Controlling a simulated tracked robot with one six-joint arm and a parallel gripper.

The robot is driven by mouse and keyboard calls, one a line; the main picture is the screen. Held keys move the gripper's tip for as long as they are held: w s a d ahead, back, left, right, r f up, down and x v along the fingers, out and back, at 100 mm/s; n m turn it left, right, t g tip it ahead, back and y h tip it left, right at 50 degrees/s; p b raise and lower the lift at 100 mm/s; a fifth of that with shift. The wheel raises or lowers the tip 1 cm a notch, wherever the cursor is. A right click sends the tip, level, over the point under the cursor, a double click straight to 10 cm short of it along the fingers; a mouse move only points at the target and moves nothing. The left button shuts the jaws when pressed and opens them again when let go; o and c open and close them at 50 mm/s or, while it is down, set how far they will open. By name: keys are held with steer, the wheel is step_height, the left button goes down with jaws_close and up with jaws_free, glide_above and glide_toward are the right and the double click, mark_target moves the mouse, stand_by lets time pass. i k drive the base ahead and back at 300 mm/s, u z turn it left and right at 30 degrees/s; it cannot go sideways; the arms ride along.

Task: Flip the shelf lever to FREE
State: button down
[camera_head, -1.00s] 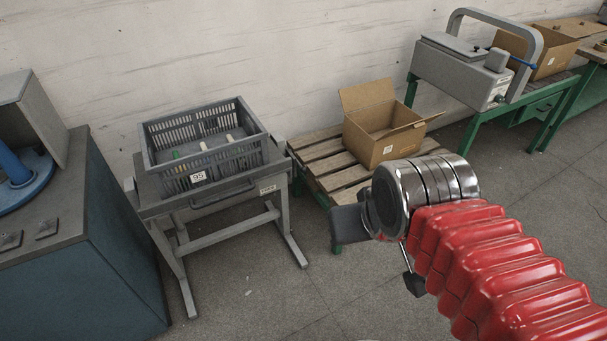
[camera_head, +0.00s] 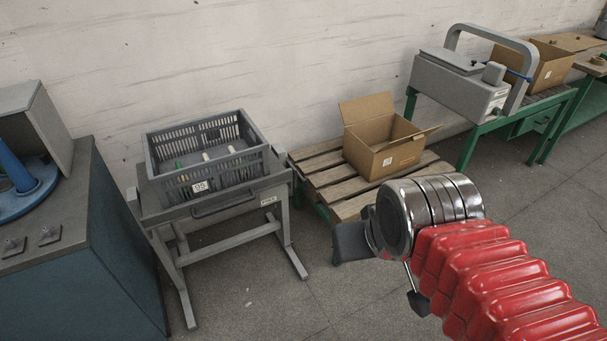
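A grey metal stand (camera_head: 170,214) on legs carries a grey slotted crate (camera_head: 245,166) with a white number tag. A dark curved bar (camera_head: 222,205) shows on the stand's front edge, with a small pale label (camera_head: 269,200) to its right. I cannot read the label surely, or tell whether the bar is the shelf lever. My gripper (camera_head: 352,242) is at the end of my red-sleeved arm, right of the stand and apart from it. Only a dark part of it shows past the shiny wrist, so its opening is hidden.
A wooden pallet (camera_head: 325,178) with an open cardboard box (camera_head: 365,152) stands behind my gripper. A blue-grey machine cabinet (camera_head: 95,265) is at the left. A grey sealing machine (camera_head: 450,82) sits on a green table at the back right.

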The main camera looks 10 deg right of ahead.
mark_target(304, 181)
steer(key=u, duration=0.35)
steer(key=i, duration=0.6)
steer(key=u, duration=0.45)
steer(key=i, duration=1)
steer(key=z, duration=0.25)
